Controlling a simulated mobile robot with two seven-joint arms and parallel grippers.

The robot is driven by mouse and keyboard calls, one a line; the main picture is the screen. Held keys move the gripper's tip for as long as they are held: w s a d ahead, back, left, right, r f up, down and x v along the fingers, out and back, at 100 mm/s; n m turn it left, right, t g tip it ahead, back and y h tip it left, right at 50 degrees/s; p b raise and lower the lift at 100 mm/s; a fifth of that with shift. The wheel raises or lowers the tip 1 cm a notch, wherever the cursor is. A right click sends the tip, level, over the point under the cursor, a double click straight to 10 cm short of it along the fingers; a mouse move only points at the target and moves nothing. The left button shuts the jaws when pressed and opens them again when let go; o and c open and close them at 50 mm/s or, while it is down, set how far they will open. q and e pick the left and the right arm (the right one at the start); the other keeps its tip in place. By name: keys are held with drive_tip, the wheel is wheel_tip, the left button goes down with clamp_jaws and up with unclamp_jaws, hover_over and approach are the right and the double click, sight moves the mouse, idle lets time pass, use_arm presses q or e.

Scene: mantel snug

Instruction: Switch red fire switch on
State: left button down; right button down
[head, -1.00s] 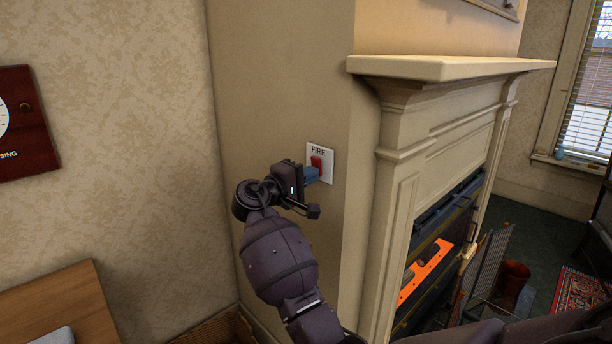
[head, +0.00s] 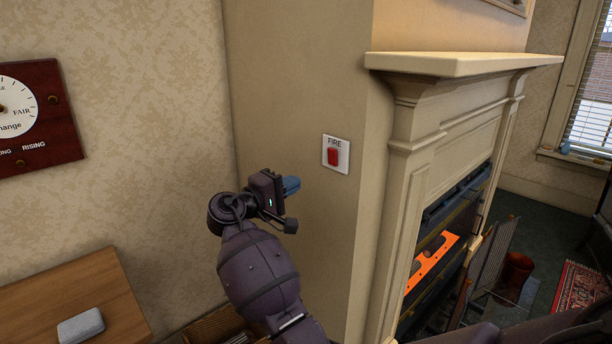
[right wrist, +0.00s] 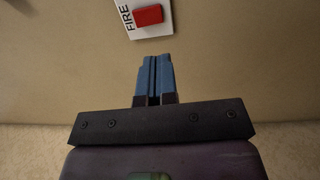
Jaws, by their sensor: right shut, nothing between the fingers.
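The red fire switch (head: 332,157) sits on a white plate (head: 342,165) marked FIRE on the side wall of the chimney breast. It also shows at the top of the right wrist view (right wrist: 148,15). My right gripper (head: 291,186) is shut and empty, its blue fingers together. It is left of and below the switch in the head view, with a clear gap between them. In the right wrist view its fingertips (right wrist: 155,58) end just short of the plate's edge in the picture. I cannot tell from the view whether the switch is on. My left gripper is not in view.
The cream mantelpiece (head: 455,63) juts out right of the switch, above a fireplace with a glowing orange panel (head: 428,262). A barometer board (head: 65,146) hangs on the left wall. A wooden table (head: 85,287) with a grey box (head: 80,327) stands lower left.

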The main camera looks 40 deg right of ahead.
drive_tip(key=shift+s+a+f, duration=0.1)
drive_tip(key=shift+a+f, duration=0.1)
drive_tip(key=shift+a, duration=1.1)
